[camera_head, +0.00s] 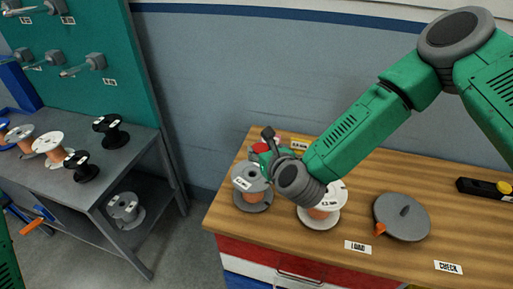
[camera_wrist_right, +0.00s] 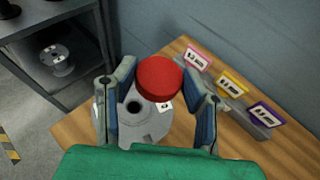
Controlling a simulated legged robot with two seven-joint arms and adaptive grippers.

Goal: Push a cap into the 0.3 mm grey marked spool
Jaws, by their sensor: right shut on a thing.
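My right gripper (camera_wrist_right: 162,80) is shut on a round red cap (camera_wrist_right: 160,75), which sits between its two fingers. In the head view the red cap (camera_head: 259,148) is partly hidden by this gripper (camera_head: 268,154). The grey spool (camera_head: 252,198) stands upright on the wooden bench under the gripper, with a white label that looks like 0.3 mm. In the wrist view the grey spool (camera_wrist_right: 146,128) shows its hub hole, with the cap overlapping its far edge. The cap appears above the spool; contact cannot be told. My left gripper (camera_head: 28,216) shows only in part at the left edge.
A white-flanged copper spool (camera_head: 325,214) stands right of the grey one. A grey disc with an orange tip (camera_head: 402,216) lies near the LOAD label (camera_head: 357,247). Pink (camera_wrist_right: 198,58), yellow (camera_wrist_right: 232,83) and purple (camera_wrist_right: 266,114) tags stand behind. Several spools sit on the left table (camera_head: 110,175).

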